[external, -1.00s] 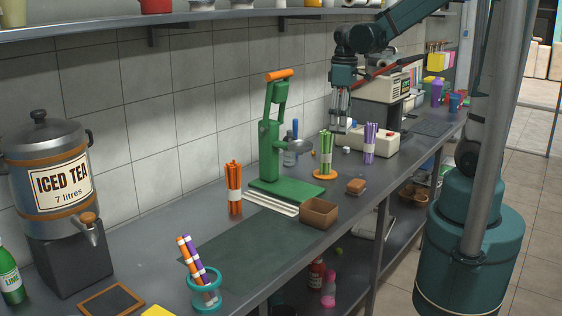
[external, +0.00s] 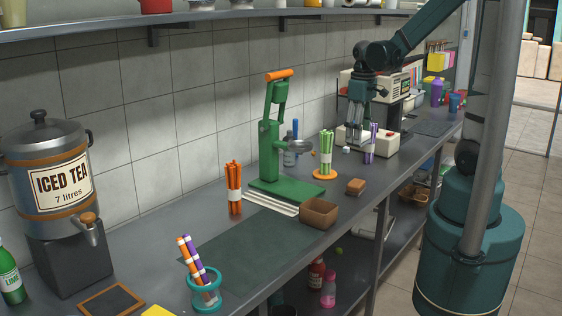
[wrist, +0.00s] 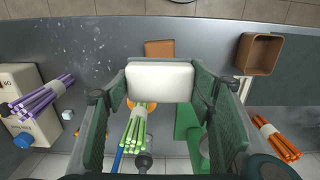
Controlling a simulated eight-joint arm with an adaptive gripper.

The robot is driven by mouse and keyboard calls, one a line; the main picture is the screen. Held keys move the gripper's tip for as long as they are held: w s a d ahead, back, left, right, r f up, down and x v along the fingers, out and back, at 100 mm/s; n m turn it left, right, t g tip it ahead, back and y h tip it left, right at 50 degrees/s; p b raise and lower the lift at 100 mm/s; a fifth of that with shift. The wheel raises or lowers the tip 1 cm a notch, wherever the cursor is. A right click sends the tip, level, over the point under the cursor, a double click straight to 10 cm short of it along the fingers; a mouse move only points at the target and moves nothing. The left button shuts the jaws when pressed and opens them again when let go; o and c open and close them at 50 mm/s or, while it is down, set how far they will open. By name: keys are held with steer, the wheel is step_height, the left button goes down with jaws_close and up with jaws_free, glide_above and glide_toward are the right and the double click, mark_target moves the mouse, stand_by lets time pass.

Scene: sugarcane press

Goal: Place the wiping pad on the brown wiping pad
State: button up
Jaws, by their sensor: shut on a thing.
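A white wiping pad (wrist: 159,82) is between the two fingers of my gripper (wrist: 160,90) in the wrist view, clamped at its left and right sides. In the external view my gripper (external: 356,132) points down above the counter, behind the brown pad; the white pad is hard to make out there. The brown wiping pad (external: 356,187) lies flat on the counter near its front edge. In the wrist view the brown pad (wrist: 158,48) shows just above the held pad, partly covered by it.
A brown open box (external: 319,213) sits left of the brown pad. Green sticks in an orange-based holder (external: 326,155) and purple sticks (external: 371,147) stand close to my gripper. A green press (external: 275,150) stands further left. The counter around the brown pad is clear.

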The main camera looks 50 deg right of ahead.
glide_above(356, 182)
steer(key=shift+s+f, duration=0.1)
steer(key=shift+f, duration=2.65)
steer(key=shift+f+b, duration=0.55)
steer(key=shift+f, duration=2.35)
steer(key=shift+f, duration=0.15)
steer(key=shift+f+b, duration=0.45)
steer(key=shift+f, duration=1.5)
steer(key=shift+f, duration=0.15)
steer(key=o, duration=0.9)
steer(key=shift+r, duration=0.2)
